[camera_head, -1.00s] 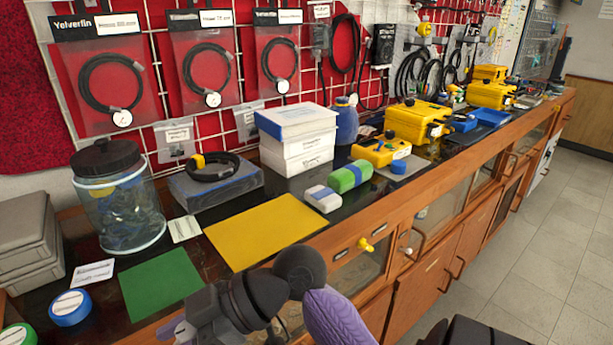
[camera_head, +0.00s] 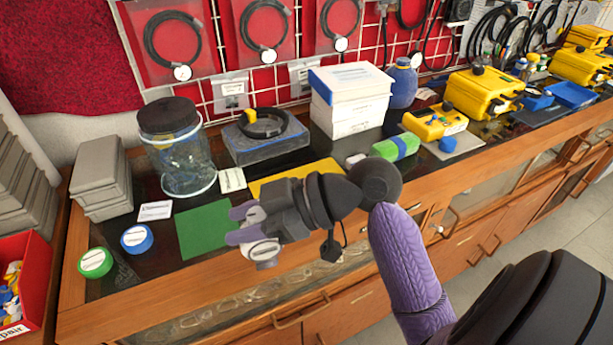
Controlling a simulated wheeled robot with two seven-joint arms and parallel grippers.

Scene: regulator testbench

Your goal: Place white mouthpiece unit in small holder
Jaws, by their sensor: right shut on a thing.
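My right gripper (camera_head: 240,225), on the arm with the purple sleeve, points left over the front edge of the bench. It is shut on a small white piece (camera_head: 264,252), which looks like the white mouthpiece unit; the fingers partly cover it. The piece shows in front of the wooden bench front, just right of the green mat (camera_head: 205,228). I cannot tell which thing is the small holder. My left gripper is not in view.
A blue round tub (camera_head: 137,238) and a green round tub (camera_head: 95,262) stand left of the green mat. A lidded glass jar (camera_head: 180,165) stands behind. A red bin (camera_head: 42,285) of small parts is at far left. A yellow mat (camera_head: 300,175) lies partly behind my gripper.

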